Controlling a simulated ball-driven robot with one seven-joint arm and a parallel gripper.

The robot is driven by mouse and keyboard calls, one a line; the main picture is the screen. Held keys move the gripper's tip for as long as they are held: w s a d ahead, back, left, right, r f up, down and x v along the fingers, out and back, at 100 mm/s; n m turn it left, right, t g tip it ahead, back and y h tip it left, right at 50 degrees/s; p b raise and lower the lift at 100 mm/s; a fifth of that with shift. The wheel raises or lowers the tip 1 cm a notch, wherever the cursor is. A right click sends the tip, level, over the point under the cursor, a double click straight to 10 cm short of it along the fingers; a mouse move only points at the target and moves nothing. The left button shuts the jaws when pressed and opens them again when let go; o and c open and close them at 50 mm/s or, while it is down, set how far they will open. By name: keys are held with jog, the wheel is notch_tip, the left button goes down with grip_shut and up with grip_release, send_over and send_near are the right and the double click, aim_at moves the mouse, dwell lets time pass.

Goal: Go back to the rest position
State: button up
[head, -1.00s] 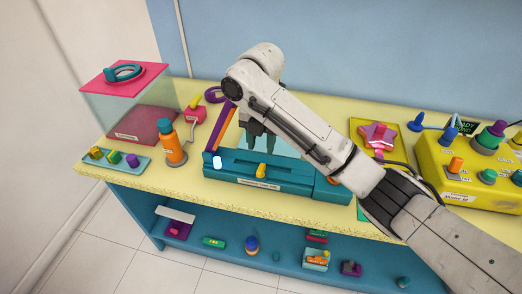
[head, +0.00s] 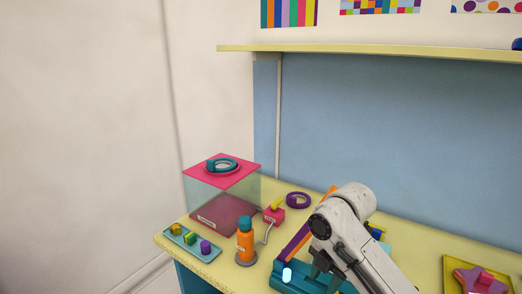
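My arm reaches in from the lower right in the head view, its white wrist above the teal device (head: 290,277) on the table. My gripper (head: 325,278) hangs below the wrist with its dark fingers pointing down. The fingers look apart, with nothing seen between them. The arm covers much of the teal device, and the frame's lower edge cuts it off.
A shelf (head: 380,50) spans the wall above.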

jog(key=s+a+f+m+t+y, duration=0.1)
jog(key=s+a+f+m+y, duration=0.2)
jog(key=s+f+m, duration=1.2)
jog(key=s+d+f+m+h, duration=0.1)
jog(key=s+d+m, duration=0.4)
jog(key=s, duration=0.6)
jog(key=s+d+f+m+h, duration=0.2)
jog(key=s+d+m, duration=0.4)
jog(key=s+d, duration=0.3)
jog(key=shift+s+f+h+b, duration=0.3)
jog(key=shift+s+h, duration=0.4)
jog(key=shift+s, duration=0.4)
